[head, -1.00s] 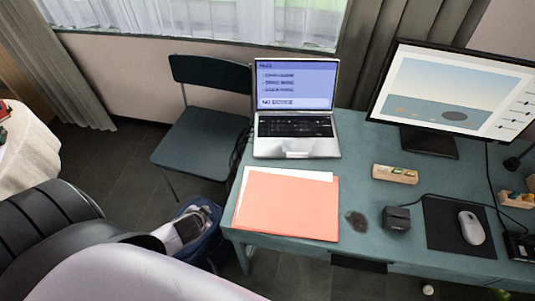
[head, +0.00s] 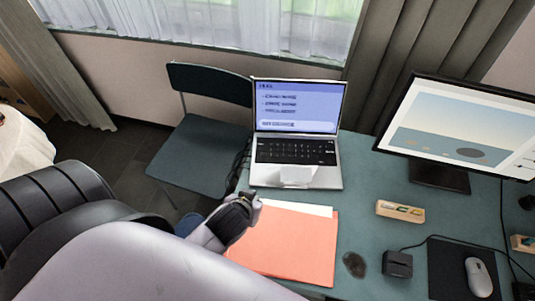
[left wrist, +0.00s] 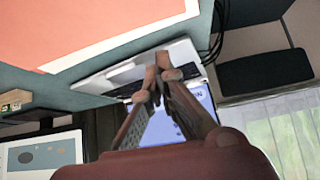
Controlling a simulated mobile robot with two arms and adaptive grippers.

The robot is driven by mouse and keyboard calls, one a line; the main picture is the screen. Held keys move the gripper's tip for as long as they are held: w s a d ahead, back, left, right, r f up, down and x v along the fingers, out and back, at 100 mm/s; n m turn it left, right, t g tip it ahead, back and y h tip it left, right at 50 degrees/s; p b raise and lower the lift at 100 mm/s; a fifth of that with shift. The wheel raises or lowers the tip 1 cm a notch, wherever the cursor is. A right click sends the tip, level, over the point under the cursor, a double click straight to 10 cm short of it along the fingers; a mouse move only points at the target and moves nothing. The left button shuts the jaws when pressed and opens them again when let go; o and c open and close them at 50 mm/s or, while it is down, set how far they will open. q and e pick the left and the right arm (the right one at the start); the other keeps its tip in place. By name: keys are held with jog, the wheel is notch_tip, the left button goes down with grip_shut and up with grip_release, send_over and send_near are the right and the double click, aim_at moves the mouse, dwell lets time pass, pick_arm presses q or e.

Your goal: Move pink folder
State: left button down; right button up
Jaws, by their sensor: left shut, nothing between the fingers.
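The pink folder (head: 285,247) lies flat on the teal desk (head: 370,225), with a white sheet (head: 315,209) showing along its far edge. It also shows at the top left of the left wrist view (left wrist: 90,25). My left gripper (head: 253,198) is over the folder's far left corner, close to the laptop's front edge, and covers that corner. In the left wrist view the fingers (left wrist: 153,80) are together with nothing between them. Whether the gripper touches the folder or desk I cannot tell. My right gripper is not in view.
An open laptop (head: 297,150) stands just behind the folder. A wooden block (head: 400,211), a small dark box (head: 397,264), a mouse (head: 479,278) and a monitor (head: 440,175) are to the right. A dark chair (head: 200,160) stands left of the desk.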

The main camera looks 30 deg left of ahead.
pick_arm(q)
jog(key=x, duration=0.6)
jog(key=shift+w+d+r+p, duration=0.15)
jog(key=shift+w+d+p, duration=0.1)
jog(key=shift+p, duration=0.1)
jog(key=x, duration=0.3)
jog(key=shift+w, duration=0.15)
jog(key=shift+f, duration=0.3)
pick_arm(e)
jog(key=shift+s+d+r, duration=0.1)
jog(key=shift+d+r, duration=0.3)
pick_arm(q)
jog(key=shift+w, duration=0.1)
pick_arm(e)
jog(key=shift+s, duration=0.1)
